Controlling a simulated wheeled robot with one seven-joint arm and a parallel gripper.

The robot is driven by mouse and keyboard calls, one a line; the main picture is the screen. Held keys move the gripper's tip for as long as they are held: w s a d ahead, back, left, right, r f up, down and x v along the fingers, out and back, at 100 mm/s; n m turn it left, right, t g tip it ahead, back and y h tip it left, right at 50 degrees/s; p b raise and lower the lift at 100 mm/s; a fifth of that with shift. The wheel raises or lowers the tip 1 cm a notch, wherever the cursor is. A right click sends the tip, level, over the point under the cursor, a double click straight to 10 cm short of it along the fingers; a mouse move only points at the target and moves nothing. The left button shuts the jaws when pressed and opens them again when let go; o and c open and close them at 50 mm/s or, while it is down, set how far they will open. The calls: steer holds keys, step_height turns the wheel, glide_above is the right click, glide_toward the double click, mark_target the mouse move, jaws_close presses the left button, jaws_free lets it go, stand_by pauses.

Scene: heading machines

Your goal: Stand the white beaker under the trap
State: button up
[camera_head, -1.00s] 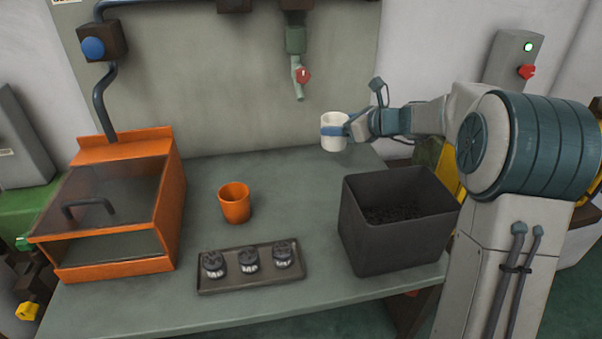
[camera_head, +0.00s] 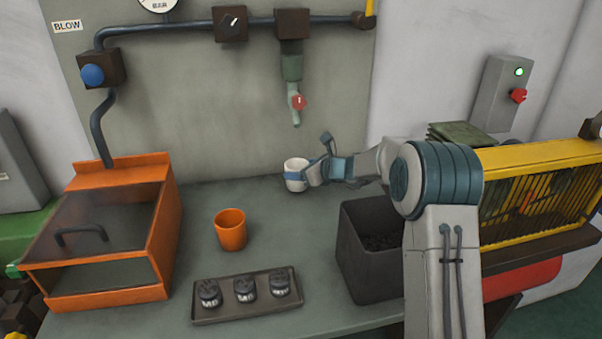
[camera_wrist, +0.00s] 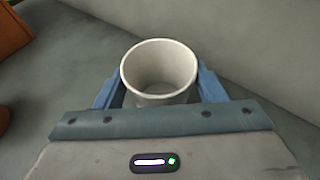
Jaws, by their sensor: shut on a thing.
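The white beaker (camera_head: 294,168) is upright near the back of the bench, close to the back panel. It also shows in the wrist view (camera_wrist: 158,72), open at the top and empty inside. My gripper (camera_head: 297,176) is shut on the beaker, with a blue finger on each side of it in the wrist view (camera_wrist: 158,88). The trap (camera_head: 293,70) hangs on the back panel, with a red valve and a pale green spout (camera_head: 295,112) pointing down. The beaker is below the spout in the head view. I cannot tell whether its base touches the bench.
An orange cup (camera_head: 231,231) stands mid-bench. A tray (camera_head: 247,312) with 3 dark round parts lies in front. A dark bin (camera_head: 362,268) of dark bits is at the right, an orange hooded box (camera_head: 110,292) at the left. Bench around the cup is clear.

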steer(key=shift+f, duration=0.3)
steer(key=shift+f, duration=0.2)
steer(key=o, duration=1.1)
steer(key=shift+c, duration=0.2)
steer(key=shift+r, duration=0.1)
steer(key=shift+r, duration=0.15)
steer(key=v, duration=0.7)
steer(key=shift+s+d, duration=0.1)
steer(key=shift+d, duration=0.15)
